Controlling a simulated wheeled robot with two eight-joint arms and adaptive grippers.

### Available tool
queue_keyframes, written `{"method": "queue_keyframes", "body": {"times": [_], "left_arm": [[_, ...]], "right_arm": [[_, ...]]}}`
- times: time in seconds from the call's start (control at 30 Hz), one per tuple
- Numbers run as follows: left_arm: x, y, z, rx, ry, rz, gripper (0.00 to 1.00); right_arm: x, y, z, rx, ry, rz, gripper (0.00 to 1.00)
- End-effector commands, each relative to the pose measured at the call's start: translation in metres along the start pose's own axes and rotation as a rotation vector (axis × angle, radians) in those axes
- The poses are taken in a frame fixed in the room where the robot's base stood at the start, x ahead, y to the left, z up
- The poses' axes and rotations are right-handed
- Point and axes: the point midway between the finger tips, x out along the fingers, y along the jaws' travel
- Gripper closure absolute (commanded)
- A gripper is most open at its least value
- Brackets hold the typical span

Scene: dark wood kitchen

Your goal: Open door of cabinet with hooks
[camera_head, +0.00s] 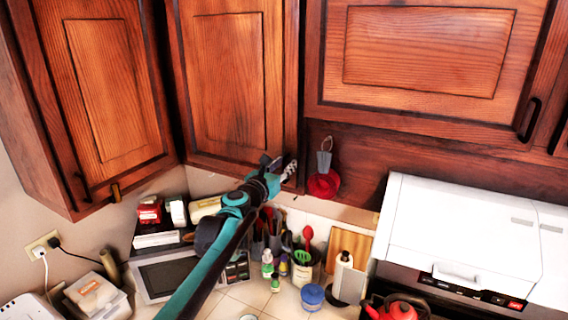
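The wooden upper cabinet door in the middle (228,85) is shut. My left gripper (278,167) is raised to the lower right corner of this door. A dark finger and a pale grey finger show there, but at this size I cannot tell whether they hold anything. The door's handle is not clearly seen and may be hidden behind the gripper. Grey hanging pieces (324,158) with a red round utensil (323,186) are on the wood panel just right of the gripper. My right gripper is not in view.
Shut cabinet doors flank it: one at left (112,85) and a wide one at right (430,60). Below are a microwave (172,277), utensils and bottles (267,262), a red kettle (400,308) and a white range hood (460,235).

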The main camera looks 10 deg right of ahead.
Motion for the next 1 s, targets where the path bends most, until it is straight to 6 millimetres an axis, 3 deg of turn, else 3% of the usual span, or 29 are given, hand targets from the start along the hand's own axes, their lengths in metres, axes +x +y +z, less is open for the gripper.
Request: {"method": "queue_keyframes", "body": {"times": [0.27, 0.37, 0.4, 0.77, 0.87, 1.0], "left_arm": [[0.002, 0.000, 0.000, 0.001, 0.000, 0.000, 0.70], [0.002, 0.000, 0.000, 0.001, 0.000, 0.000, 0.96], [0.002, 0.000, 0.000, 0.001, 0.000, 0.000, 1.00], [-0.007, 0.002, 0.000, 0.001, 0.000, -0.014, 1.00], [-0.021, 0.004, -0.001, 0.001, 0.000, -0.044, 1.00], [-0.053, 0.010, -0.002, 0.001, 0.000, -0.113, 1.00]], "right_arm": [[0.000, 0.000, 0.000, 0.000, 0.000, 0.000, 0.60], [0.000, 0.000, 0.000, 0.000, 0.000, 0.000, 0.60], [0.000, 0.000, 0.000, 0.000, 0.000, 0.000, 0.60], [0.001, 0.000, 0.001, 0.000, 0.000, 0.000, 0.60], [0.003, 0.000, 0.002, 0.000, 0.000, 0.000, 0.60], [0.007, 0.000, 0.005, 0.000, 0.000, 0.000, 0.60]]}}
